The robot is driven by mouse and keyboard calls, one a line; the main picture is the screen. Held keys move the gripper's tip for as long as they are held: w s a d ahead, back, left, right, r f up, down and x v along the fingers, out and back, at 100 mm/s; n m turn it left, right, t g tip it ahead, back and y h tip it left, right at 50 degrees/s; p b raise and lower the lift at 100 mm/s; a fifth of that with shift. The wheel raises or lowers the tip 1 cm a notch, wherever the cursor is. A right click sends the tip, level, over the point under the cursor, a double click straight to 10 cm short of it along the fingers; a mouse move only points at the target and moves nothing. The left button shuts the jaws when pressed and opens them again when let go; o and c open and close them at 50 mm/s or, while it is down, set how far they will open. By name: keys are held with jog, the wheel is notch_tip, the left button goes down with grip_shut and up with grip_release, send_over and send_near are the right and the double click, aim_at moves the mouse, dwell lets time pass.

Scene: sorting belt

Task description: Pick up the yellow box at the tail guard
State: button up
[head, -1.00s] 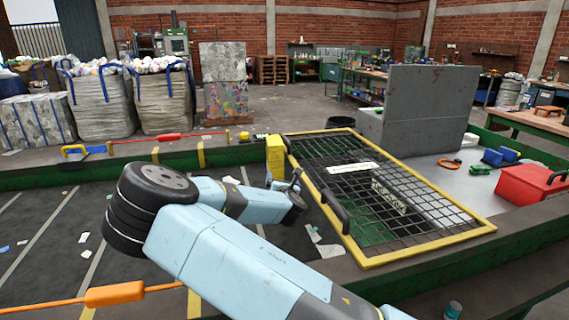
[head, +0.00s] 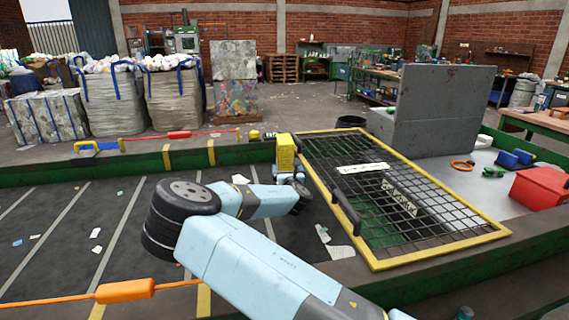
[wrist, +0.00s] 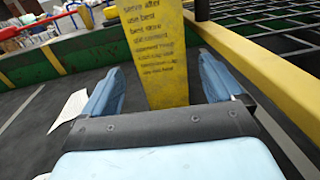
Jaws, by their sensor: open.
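In the wrist view the yellow box (wrist: 158,50) shows dark printed lines and rises between my two blue fingers. My gripper (wrist: 160,88) is open, with one finger on each side of the box and a visible gap on the right. In the head view my gripper (head: 292,178) is small and partly hidden by my wrist, just below the box.
The dark belt (head: 80,215) carries pale scraps and white lines. A green side wall (head: 125,165) runs behind it. The guard's yellow rail (wrist: 265,70) passes close on the right in the wrist view. A red toolbox (head: 540,188) sits at the far right.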

aim_at(287, 166)
jog(key=shift+w+a+f, duration=0.1)
jog(key=shift+w+a, duration=0.1)
jog(key=shift+w, duration=1.2)
jog(key=shift+w+a, duration=0.2)
jog(key=shift+w, duration=1.15)
jog(key=c, duration=1)
